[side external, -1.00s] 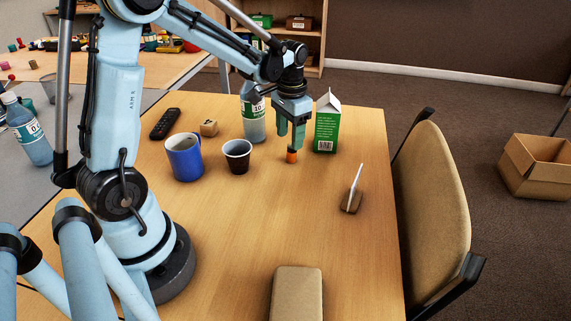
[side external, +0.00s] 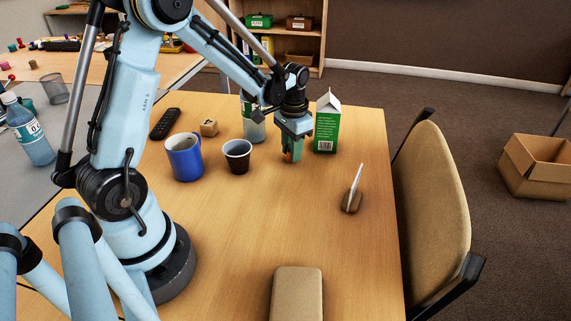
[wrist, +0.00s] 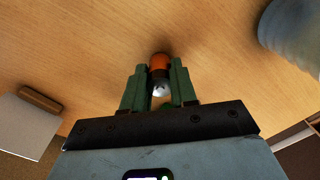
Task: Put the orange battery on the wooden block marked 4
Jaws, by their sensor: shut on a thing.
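The orange battery (wrist: 159,61) stands between the green fingers of my gripper (wrist: 160,85) in the wrist view, its orange end showing just beyond the fingertips. In the side external view my gripper (side external: 292,156) is low over the table and shut on the battery, which is mostly hidden behind the fingers. The battery appears to be at table level. A small wooden block (side external: 209,128) sits farther back to the left, near the remote. It has a dark mark on its face, too small to read for sure.
A blue mug (side external: 185,158) and a dark cup (side external: 237,157) stand left of my gripper. A water bottle (side external: 253,128) is behind it. A green carton (side external: 327,124) is close on its right.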

